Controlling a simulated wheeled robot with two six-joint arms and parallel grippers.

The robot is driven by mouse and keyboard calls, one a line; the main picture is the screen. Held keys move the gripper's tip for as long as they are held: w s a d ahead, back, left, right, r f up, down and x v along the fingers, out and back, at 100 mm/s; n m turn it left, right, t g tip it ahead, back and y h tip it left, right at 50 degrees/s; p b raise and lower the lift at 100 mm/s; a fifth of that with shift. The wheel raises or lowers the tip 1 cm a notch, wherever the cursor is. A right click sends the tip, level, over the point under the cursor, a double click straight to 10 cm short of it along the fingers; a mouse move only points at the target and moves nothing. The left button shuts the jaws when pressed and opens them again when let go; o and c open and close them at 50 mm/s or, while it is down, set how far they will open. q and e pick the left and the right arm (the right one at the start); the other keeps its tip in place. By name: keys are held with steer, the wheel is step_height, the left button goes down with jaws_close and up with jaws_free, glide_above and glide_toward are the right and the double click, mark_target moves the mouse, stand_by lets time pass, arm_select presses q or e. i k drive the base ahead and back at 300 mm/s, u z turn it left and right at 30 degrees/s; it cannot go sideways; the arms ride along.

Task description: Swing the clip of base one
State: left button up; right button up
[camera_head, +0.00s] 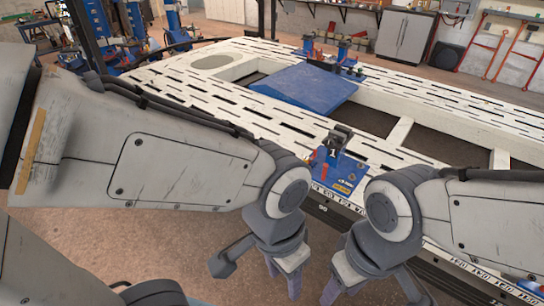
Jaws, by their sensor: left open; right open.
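Base one (337,185) is a blue block marked with a 1, with yellow labels on its front. It stands at the near edge of the white frame bench (215,92). A dark metal clip (341,137) sits at its top, and a small orange-red part shows at its left. My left gripper (283,277) is open and empty, in front of and below the base to the left. My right gripper (371,291) is open and empty, in front of and below it to the right. Both are apart from the base. My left arm covers some of the bench near it.
A blue ramp (306,88) lies on the bench behind base one. More blue bases (343,52) stand at the bench's far side. The bench has dark openings at the right. Blue equipment (120,40) stands at the back left. The brown floor (70,255) is open in front.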

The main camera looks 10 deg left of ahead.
mark_target(315, 151)
steer(key=u, duration=0.4)
steer(key=i, duration=2.2)
steer(key=z, duration=0.05)
